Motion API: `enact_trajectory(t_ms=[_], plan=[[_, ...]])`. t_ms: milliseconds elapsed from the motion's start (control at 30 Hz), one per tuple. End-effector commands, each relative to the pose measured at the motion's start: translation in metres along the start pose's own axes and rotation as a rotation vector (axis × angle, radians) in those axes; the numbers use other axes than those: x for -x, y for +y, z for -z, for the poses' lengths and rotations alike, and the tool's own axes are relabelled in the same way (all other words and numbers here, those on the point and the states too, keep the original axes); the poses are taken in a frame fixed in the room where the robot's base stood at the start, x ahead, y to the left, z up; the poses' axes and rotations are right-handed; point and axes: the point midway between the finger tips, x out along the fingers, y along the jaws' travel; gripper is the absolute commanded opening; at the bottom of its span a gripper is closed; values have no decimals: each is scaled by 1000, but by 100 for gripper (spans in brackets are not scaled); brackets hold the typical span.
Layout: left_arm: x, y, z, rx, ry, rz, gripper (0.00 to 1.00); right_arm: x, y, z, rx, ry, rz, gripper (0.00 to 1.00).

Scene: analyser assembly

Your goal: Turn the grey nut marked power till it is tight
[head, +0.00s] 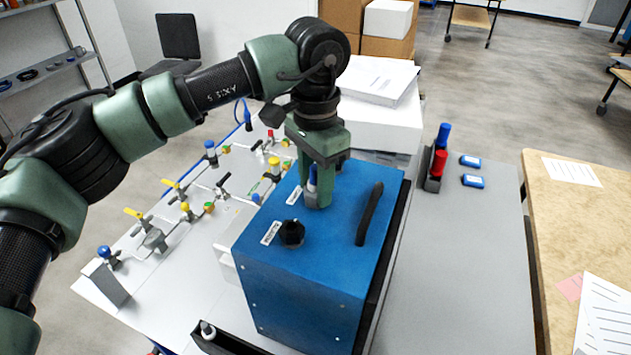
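The blue analyser box (305,290) stands on the bench with a black handle (369,214) on its top. My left gripper (316,190) points down at the far left part of the box top. Its fingers are closed around a small grey nut (312,194) with a blue part above it. The fingers hide much of the nut, and I cannot see how tight it sits. A white label (294,196) lies beside it, its print too small to read. A black knob (292,233) with its own label (271,232) is nearer. My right gripper is out of view.
A panel of tubes and coloured valves (185,208) lies left of the box. To the right, a holder carries a blue and a red bottle (439,162), near two blue cards (472,181). White boxes (380,125) stand behind. The grey bench (460,270) right of the box is clear.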

Motion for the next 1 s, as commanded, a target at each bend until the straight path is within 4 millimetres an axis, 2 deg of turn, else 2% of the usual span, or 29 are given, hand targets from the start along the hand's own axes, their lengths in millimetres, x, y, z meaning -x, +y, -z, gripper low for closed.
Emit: enact_trajectory(t_ms=[333, 433, 1000], plan=[[1, 0, 0, 8, 2, 1, 49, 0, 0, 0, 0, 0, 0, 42], [-1, 0, 0, 81, 2, 1, 49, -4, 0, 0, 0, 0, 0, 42], [-2, 0, -1, 1026, 2, 0, 49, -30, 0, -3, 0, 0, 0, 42]])
